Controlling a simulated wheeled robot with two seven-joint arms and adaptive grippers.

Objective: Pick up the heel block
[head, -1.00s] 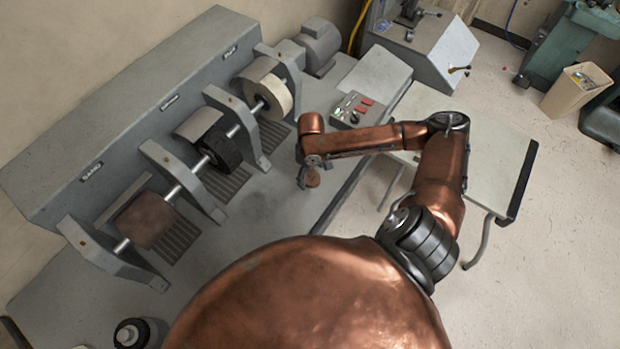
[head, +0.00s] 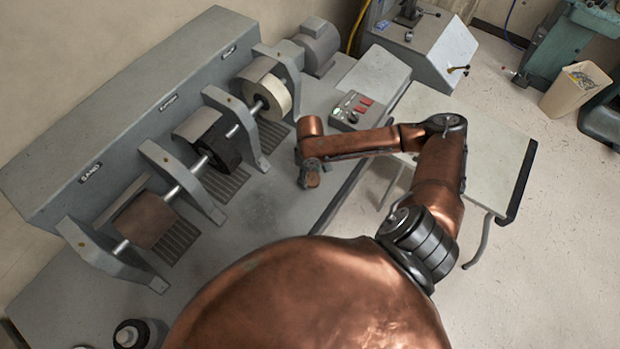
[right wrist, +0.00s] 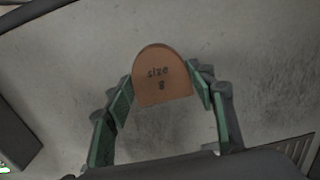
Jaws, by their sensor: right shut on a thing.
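The heel block (right wrist: 162,76) is a small brown piece with one rounded end and the dark marking "size 8". In the right wrist view it sits between the two green-padded fingers of my right gripper (right wrist: 165,88), which are shut on it. In the head view the heel block (head: 312,179) shows as a small brown patch at the tip of my right gripper (head: 307,182), over the grey bench beside the wheels. I cannot tell its exact height above the bench. My left gripper is not in view.
The grey machine (head: 130,118) carries a brown sanding drum (head: 147,219), a black brush wheel (head: 216,148) and a pale wheel (head: 272,96) on one shaft. A control box (head: 357,110) stands behind my right gripper.

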